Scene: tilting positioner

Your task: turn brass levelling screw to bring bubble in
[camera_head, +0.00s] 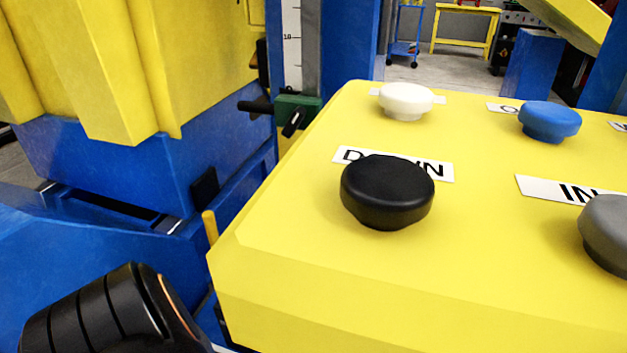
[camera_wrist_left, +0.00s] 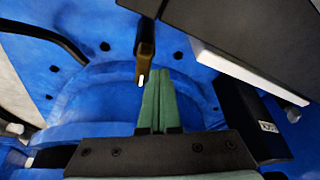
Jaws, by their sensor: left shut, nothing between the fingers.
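My left gripper (camera_wrist_left: 157,78) shows in the left wrist view as two green fingers rising from a dark bracket, pressed together with nothing between them. A narrow brownish, brass-like piece (camera_wrist_left: 145,60) with a bright tip hangs from a dark part just above and left of the fingertips. I cannot tell whether it is the levelling screw, or whether the fingers touch it. No bubble or level vial can be made out in either view. My right gripper is in neither view.
In the head view a yellow control box (camera_head: 290,270) carries black (camera_head: 388,192), white (camera_head: 405,101), blue (camera_head: 549,121) and grey (camera_head: 608,235) buttons. A green slider (camera_head: 297,110) sits by a scale (camera_head: 291,45). A blue body (camera_wrist_left: 90,85) fills much of the wrist view.

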